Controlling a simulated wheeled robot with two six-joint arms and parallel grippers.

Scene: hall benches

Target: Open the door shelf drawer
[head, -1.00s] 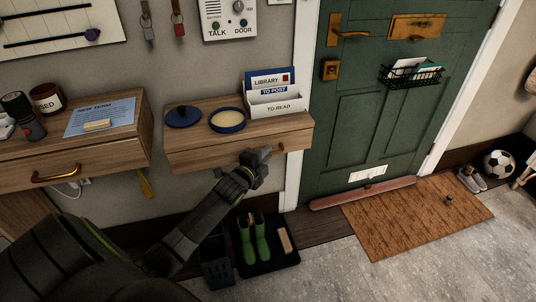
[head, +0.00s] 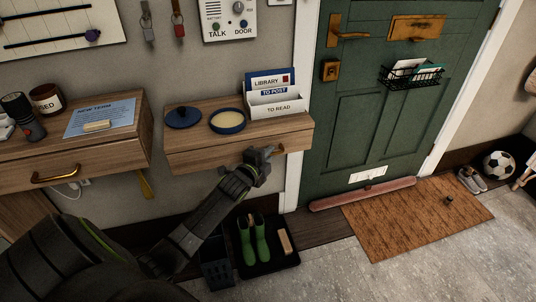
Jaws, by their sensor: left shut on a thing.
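The door shelf (head: 190,137) is a wooden wall shelf just left of the green door, and its drawer front (head: 215,147) faces me. A small brass handle (head: 281,151) shows at the right part of that front, partly hidden by my gripper. My left gripper (head: 268,154) is shut on the handle, its arm reaching up from the lower left. The drawer looks closed or nearly so; I cannot see any clear gap. My right gripper is not in view.
A blue tin (head: 228,121), its lid (head: 183,117) and a letter holder (head: 275,106) stand on the shelf. A wider drawer unit (head: 100,152) hangs to the left. Below are green boots (head: 253,240) on a dark tray and a bin (head: 217,272).

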